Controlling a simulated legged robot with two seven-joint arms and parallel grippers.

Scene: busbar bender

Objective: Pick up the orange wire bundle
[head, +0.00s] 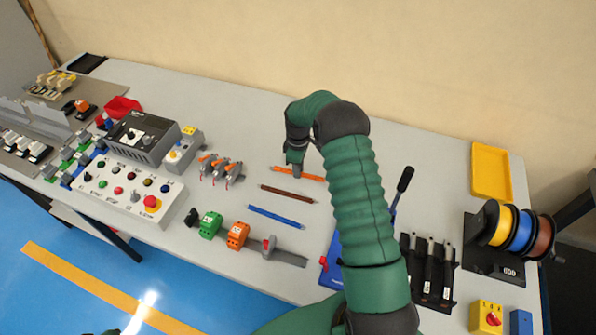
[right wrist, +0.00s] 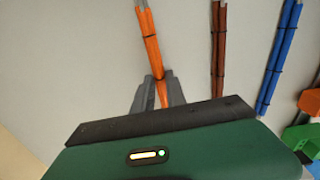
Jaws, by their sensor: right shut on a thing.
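The orange wire bundle (head: 312,175) lies on the grey table near the wall, level with the tabletop as far as I can tell.
A brown bundle (head: 288,194) and a blue bundle (head: 276,217) lie beside the orange one. Connectors (head: 221,170) stand to the left, with a control panel (head: 130,190) beyond. Wire spools (head: 518,232) and a yellow tray (head: 491,171) are at right.

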